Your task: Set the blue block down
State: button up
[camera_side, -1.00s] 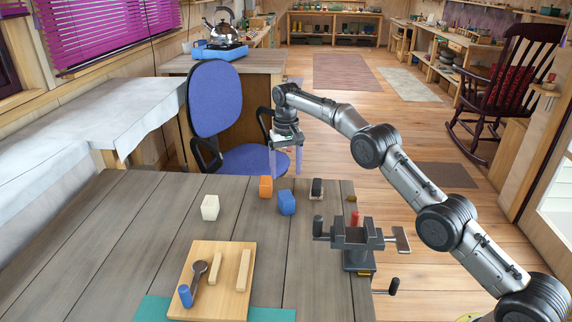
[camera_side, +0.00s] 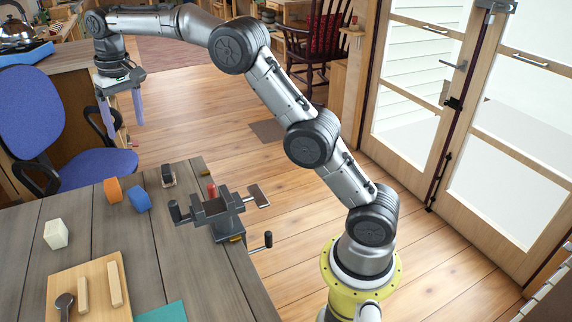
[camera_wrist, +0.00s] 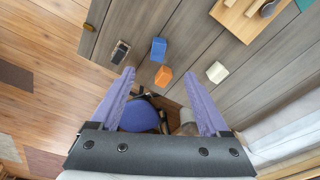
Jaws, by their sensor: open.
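The blue block (camera_side: 139,199) rests on the grey plank table beside the orange block (camera_side: 113,190). In the wrist view the blue block (camera_wrist: 158,49) lies ahead of the fingertips, and the orange block (camera_wrist: 163,77) shows between them. My gripper (camera_side: 125,132) is open, with its two purple fingers apart and nothing between them. It hangs above and beyond the far edge of the table, clear of both blocks. It also shows in the wrist view (camera_wrist: 158,71).
A white block (camera_side: 55,234) and a small dark object (camera_side: 168,175) stand nearby. A vise (camera_side: 214,208) is clamped at the table's right edge. A wooden board (camera_side: 97,302) holds sticks and a spoon. A blue chair (camera_side: 32,110) stands beyond the table.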

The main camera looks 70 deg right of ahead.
jog(key=s+a+r+n+t, duration=0.1)
jog(key=s+r, duration=0.5)
jog(key=s, duration=0.3)
jog(key=s+a+n+t, duration=0.1)
jog(key=s+t, duration=0.1)
jog(key=s, duration=1.8)
jog(key=shift+s+a, duration=0.2)
jog(key=shift+o, duration=0.2)
jog(key=s+f+n+t, duration=0.1)
jog(key=s+f, duration=0.6)
jog(key=s, duration=0.3)
jog(key=shift+s+a, duration=0.15)
jog(key=shift+a, duration=0.05)
jog(key=o, duration=0.3)
jog(key=shift+s+f, duration=0.2)
jog(key=shift+s, duration=0.05)
